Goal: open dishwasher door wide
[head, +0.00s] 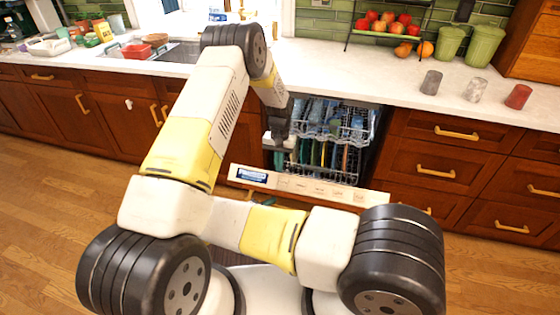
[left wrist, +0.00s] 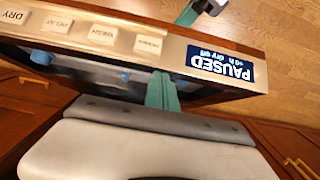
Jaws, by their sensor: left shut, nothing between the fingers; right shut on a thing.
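The dishwasher door (head: 340,195) is partly open and tilted outward, its control strip and PAUSED label facing up; in the left wrist view (left wrist: 120,45) its top edge crosses the picture. My left gripper (head: 279,145) is above the opening at the door's left part. It is shut and empty; its teal fingers (left wrist: 162,92) reach the inner side of the top edge, seeming to touch it. Part of my right gripper (left wrist: 187,14) shows just outside the door front. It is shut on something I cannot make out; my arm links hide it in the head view.
Dish racks (head: 335,120) with plates stand inside the dishwasher. Drawers (head: 450,150) flank it on the right. The counter (head: 390,75) above holds a fruit rack (head: 390,30), green canisters (head: 484,45) and several cups. The wooden floor (head: 45,200) at the left is clear.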

